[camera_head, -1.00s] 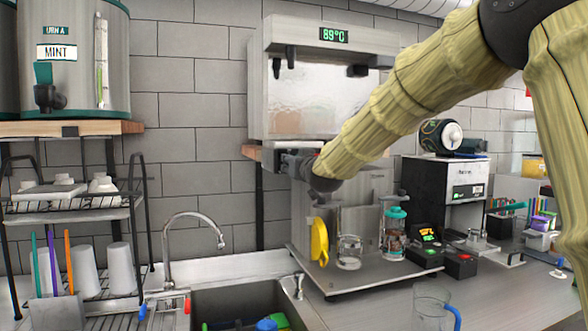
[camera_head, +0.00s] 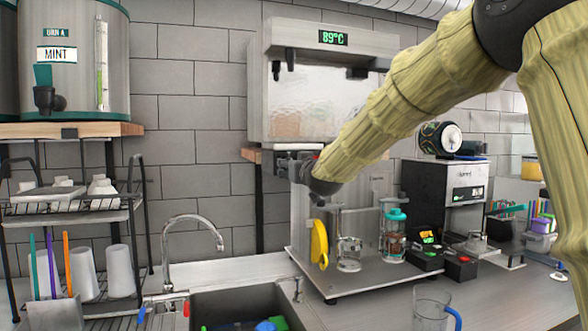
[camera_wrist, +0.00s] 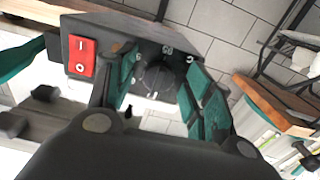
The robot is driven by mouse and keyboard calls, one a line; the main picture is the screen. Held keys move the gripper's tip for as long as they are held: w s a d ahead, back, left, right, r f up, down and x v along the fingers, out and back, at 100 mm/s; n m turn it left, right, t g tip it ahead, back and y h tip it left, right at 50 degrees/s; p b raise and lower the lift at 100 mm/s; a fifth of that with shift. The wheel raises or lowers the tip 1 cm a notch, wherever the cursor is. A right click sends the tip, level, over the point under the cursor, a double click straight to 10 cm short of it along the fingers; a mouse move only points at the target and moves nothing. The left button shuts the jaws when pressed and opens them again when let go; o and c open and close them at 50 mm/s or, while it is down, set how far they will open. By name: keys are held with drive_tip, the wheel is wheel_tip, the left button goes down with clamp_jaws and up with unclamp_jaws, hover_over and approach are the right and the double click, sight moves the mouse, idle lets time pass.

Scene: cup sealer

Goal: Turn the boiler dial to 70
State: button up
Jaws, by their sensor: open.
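The boiler (camera_head: 300,80) is a steel box on the back wall with a green display (camera_head: 333,38) that reads 89°C. In the wrist view the boiler's dark control panel (camera_wrist: 140,35) shows a red switch (camera_wrist: 81,56) and a dark round dial (camera_wrist: 155,78). My gripper (camera_wrist: 165,92) is open, with one teal-padded finger on each side of the dial. I cannot tell whether the pads touch it. In the head view my gripper (camera_head: 288,167) is under the boiler's lower left part and hides the dial.
A dish rack (camera_head: 75,215) stands at left.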

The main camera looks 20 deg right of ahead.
drive_tip(key=shift+s+r, duration=0.1)
drive_tip(key=shift+s, duration=0.05)
drive_tip(key=s, duration=0.7)
drive_tip(key=shift+s+d, duration=0.15)
idle(0.3)
